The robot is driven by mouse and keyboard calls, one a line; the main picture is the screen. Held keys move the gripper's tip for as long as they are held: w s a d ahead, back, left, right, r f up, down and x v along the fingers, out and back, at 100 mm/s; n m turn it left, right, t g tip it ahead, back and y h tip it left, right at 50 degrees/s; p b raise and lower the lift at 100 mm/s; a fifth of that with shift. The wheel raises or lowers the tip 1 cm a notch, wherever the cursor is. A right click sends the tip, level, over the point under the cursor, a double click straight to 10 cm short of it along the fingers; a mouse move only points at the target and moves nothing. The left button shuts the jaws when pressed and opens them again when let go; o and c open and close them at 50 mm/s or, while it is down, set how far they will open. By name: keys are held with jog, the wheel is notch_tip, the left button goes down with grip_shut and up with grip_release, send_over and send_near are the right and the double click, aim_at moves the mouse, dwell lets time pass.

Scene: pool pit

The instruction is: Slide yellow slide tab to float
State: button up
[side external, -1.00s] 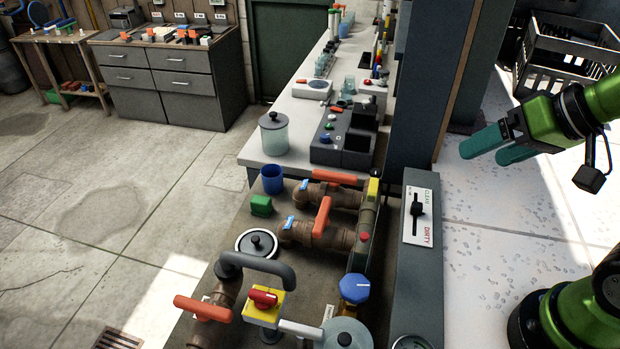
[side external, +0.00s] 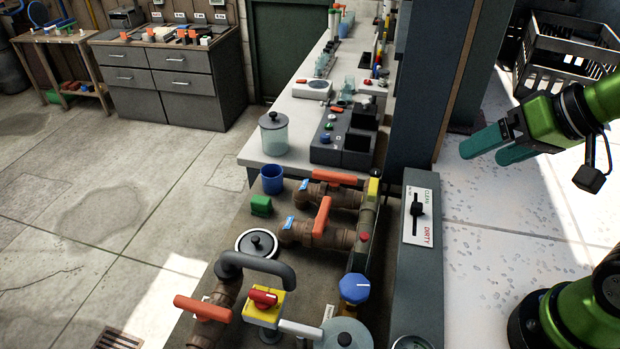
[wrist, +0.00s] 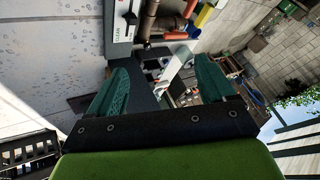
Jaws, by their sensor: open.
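A small yellow piece (side external: 374,187), which looks like the yellow slide tab, sits at the far end of the pipe assembly in the side view. I cannot be sure it is the tab, and no "float" mark is readable. My gripper (side external: 482,152) hangs in the air to the right of it, well apart, beyond the grey panel. Its two teal fingers are open with nothing between them. In the wrist view my gripper (wrist: 165,78) also shows open and empty; I cannot make out the yellow piece there.
A grey panel with a black slider (side external: 417,209) marked CLEAN and DIRTY stands between my gripper and the pipes. Red-handled valves (side external: 321,217), a blue knob (side external: 354,288) and a yellow box with a red knob (side external: 264,302) crowd the bench. A dark post (side external: 425,80) rises behind.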

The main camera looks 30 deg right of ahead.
jog(key=shift+c, duration=0.3)
jog(key=shift+a+f, duration=0.1)
jog(key=shift+c, duration=1.2)
jog(key=shift+w+a+f+n+g, duration=0.15)
jog(key=shift+w+a+n+g, duration=0.3)
jog(key=shift+w+a, duration=0.45)
jog(key=c, duration=0.5)
jog(key=shift+o, duration=0.2)
notch_tip(320, 180, up, 7)
jog(key=m+g+h, duration=0.2)
jog(key=m+g, duration=0.4)
send_over(374, 181)
notch_tip(374, 181, down, 16)
jog(key=shift+f, duration=0.2)
grip_shut()
